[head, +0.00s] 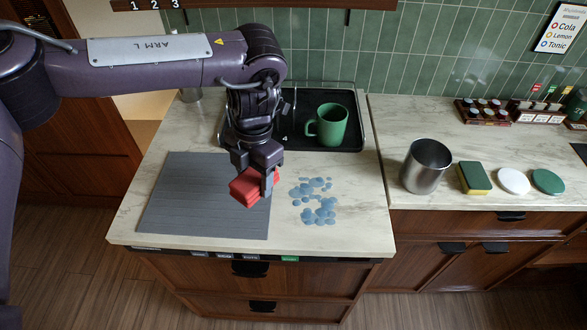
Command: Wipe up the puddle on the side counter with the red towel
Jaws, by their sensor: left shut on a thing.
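My left gripper (254,178) is shut on the folded red towel (245,189). It holds the towel over the right part of the grey ribbed mat, just left of the puddle. The puddle (318,214) is a scatter of blue drops and blobs on the pale marble side counter (352,228), right of the mat. I cannot tell how high the towel is above the mat. My right gripper is not in view.
A green mug (328,125) stands on a black tray (352,143) behind the puddle. The grey mat (180,205) covers the left of the counter. On the right counter are a metal canister (425,167), a sponge (473,178) and two round discs (513,181).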

